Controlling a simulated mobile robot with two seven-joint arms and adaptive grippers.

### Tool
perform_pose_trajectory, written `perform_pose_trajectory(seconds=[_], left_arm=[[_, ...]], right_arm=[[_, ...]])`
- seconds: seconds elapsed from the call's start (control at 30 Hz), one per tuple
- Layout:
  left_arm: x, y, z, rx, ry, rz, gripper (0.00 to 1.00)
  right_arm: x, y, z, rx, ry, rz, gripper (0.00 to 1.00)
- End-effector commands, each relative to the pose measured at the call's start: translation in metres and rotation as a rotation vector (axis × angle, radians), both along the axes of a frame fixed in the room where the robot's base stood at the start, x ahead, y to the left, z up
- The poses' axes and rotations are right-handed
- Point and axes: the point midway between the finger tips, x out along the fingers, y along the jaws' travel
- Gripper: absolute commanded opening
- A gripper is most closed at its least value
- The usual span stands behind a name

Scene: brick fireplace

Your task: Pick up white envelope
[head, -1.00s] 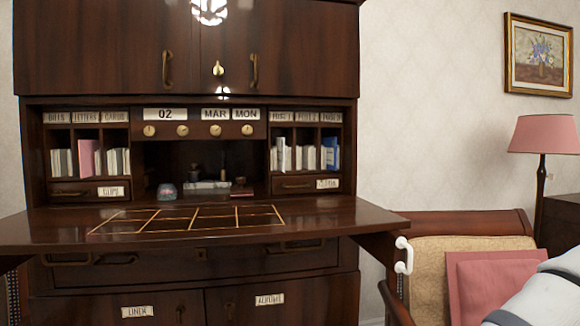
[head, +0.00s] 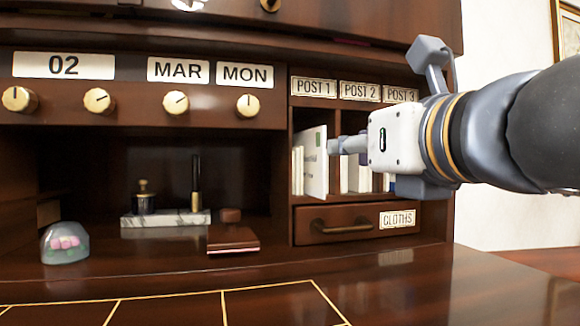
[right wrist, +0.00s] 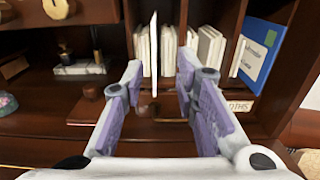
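The white envelope (head: 314,165) stands upright in the POST 1 compartment, its front part sticking out past its neighbours. In the right wrist view it shows nearly edge-on as a thin white strip (right wrist: 154,50). My right gripper (head: 347,145) reaches in from the right at the post compartments, its tip close to the envelope. In the right wrist view the gripper (right wrist: 160,68) is open, with one finger on each side of the envelope and visible gaps to it. My left gripper is not in view.
Other envelopes stand in the neighbouring slots, and a blue booklet (right wrist: 260,50) stands at the right. Wooden dividers are close to my fingers. Below is the CLOTHS drawer (head: 345,224). A glass paperweight (head: 65,243), a marble pen stand (head: 165,219) and a brown box (head: 232,239) stand left.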

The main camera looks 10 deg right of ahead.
Motion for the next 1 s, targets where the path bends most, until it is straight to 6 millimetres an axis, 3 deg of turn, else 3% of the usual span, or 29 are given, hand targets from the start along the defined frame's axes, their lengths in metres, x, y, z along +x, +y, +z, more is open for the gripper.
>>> perform_pose_trajectory(seconds=[0.2, 0.6, 0.9, 1.0], left_arm=[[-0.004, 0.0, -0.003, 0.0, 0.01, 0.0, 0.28], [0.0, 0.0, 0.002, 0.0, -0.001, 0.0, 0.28], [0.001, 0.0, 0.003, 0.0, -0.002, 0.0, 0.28], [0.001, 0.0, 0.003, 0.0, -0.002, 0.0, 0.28]], right_arm=[[0.045, 0.002, -0.002, -0.002, 0.002, -0.001, 0.28], [0.109, 0.012, -0.004, -0.002, 0.002, -0.001, 0.28], [0.119, 0.012, -0.005, -0.003, 0.001, 0.0, 0.28], [0.119, 0.012, -0.005, -0.003, 0.001, 0.0, 0.05]])
